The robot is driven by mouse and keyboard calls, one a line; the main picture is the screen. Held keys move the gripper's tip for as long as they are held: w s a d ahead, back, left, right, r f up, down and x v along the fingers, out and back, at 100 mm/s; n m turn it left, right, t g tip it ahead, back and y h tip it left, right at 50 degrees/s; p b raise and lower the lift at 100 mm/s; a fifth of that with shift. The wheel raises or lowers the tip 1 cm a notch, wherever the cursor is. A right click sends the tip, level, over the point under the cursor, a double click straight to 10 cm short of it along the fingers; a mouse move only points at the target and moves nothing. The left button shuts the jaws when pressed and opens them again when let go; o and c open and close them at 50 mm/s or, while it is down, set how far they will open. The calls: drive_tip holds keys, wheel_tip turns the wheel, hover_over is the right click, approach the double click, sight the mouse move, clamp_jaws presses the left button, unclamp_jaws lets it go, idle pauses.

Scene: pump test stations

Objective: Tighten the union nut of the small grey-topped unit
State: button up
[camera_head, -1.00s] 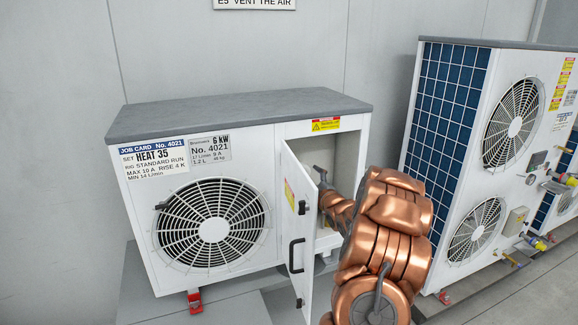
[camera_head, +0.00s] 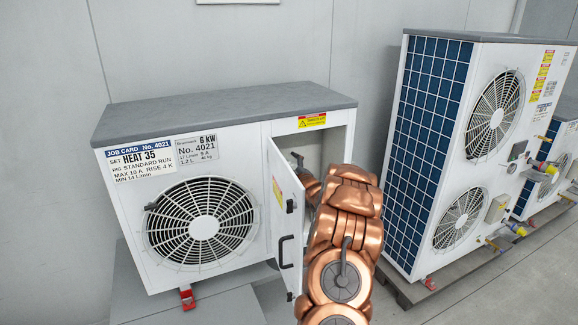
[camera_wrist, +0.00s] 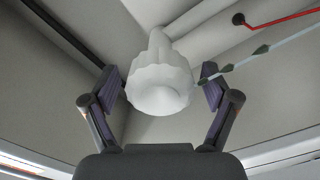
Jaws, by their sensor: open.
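The small grey-topped unit (camera_head: 245,138) stands at the left in the head view, its narrow service door (camera_head: 287,225) swung open. My arm reaches into the opening behind this door, and the door and arm hide most of my gripper there. In the wrist view my gripper (camera_wrist: 163,88) is open, with one finger on each side of a white, scalloped nut (camera_wrist: 160,92) that looks like the union nut. It sits on a pale pipe-like piece running away from the camera. Narrow gaps seem to show beside it; I cannot tell whether either pad touches.
A red rod (camera_wrist: 280,18) and a thin pale line with dark-green pieces (camera_wrist: 262,49) run at the upper right of the wrist view. Pale walls surround the gripper closely. A taller unit with a blue grille (camera_head: 425,140) stands to the right in the head view.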

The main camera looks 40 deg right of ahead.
drive_tip(key=c, duration=1.2)
drive_tip(key=shift+o, duration=0.2)
drive_tip(key=m+b, duration=0.1)
drive_tip(key=m, duration=0.2)
drive_tip(key=shift+m, duration=0.4)
drive_tip(key=m, duration=0.4)
drive_tip(key=shift+m, duration=0.3)
drive_tip(key=m+p, duration=0.1)
drive_tip(key=m, duration=0.3)
drive_tip(key=shift+m+p, duration=0.85)
drive_tip(key=shift+m, duration=1.65)
